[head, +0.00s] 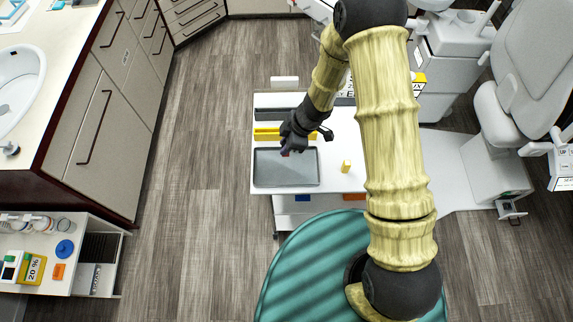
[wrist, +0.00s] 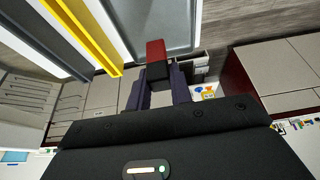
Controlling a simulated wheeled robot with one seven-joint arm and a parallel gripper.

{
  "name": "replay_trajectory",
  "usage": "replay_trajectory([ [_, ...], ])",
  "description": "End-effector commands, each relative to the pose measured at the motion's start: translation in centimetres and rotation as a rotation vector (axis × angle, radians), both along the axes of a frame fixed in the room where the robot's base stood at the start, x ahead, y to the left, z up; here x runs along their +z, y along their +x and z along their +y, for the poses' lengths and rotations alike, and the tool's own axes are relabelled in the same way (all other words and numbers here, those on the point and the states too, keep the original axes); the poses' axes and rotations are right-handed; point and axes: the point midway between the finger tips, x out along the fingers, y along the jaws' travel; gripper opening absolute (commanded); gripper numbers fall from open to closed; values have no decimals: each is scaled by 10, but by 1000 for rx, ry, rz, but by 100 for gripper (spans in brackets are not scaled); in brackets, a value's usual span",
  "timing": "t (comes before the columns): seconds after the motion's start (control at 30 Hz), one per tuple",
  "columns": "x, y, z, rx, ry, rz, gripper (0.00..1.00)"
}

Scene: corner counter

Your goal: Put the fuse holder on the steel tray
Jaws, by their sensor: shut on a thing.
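The steel tray (head: 286,180) is a shallow grey rectangle at the left front of the white cart top. It also shows at the top of the wrist view (wrist: 185,22). My gripper (head: 287,151) is over the back part of the tray. In the wrist view its purple fingers (wrist: 158,84) are shut on a small red and dark block, which I take to be the fuse holder (wrist: 156,50). The block's red end points toward the tray. Whether it touches the tray cannot be told. In the head view the block is mostly hidden by my gripper.
A yellow strip (head: 267,134) and a dark grey strip (head: 272,114) lie behind the tray. A small yellow block (head: 346,166) stands to its right on the white cart top (head: 340,185). A counter (head: 60,90) is at the left and a grey chair (head: 510,110) at the right.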

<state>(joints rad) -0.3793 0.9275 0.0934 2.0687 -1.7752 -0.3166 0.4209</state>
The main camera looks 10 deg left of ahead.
Motion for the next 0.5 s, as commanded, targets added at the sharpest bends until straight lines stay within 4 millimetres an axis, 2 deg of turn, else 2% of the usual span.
replay_trajectory([
  [0.17,-21,0,-1,-3,0,4,0],
  [0.33,-53,0,-1,-4,0,4,0],
  [0.5,-64,0,0,-1,0,-1,0],
])
